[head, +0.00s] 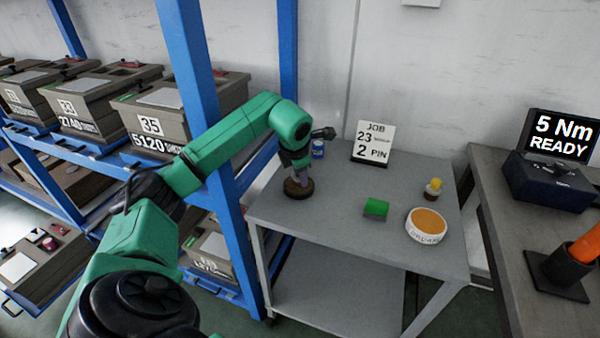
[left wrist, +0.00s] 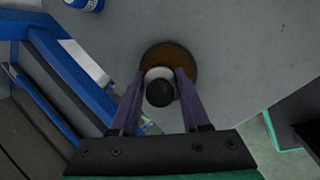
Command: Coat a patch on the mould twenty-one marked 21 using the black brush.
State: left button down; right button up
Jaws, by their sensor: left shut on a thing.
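My left gripper (head: 298,180) points down at the left side of the grey cart top. In the left wrist view its two fingers (left wrist: 170,82) are shut on a pale upright piece with a black top (left wrist: 160,93), which I take for the black brush. It stands on or in a round brown base (left wrist: 178,55); which of the two I cannot tell. The same brown base shows in the head view (head: 298,190). No mould marked 21 can be read; the shelf shows a mould marked 35 (head: 160,108) and a mould marked 33 (head: 85,100). My right gripper is not in view.
The grey cart (head: 330,215) also bears a blue can (head: 318,149), a job card (head: 374,143), a green block (head: 376,209), an orange-filled dish (head: 427,222) and a yellow-topped piece (head: 433,188). A blue shelf post (head: 200,90) stands near my left arm. A pulled-out drawer (head: 30,285) lies lower left.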

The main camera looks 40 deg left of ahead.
pick_arm(q)
jog(key=shift+f, duration=0.35)
jog(key=shift+f, duration=0.1)
dwell(1.1)
notch_tip(320, 180, up, 7)
jog(key=p, duration=0.6)
dwell(0.7)
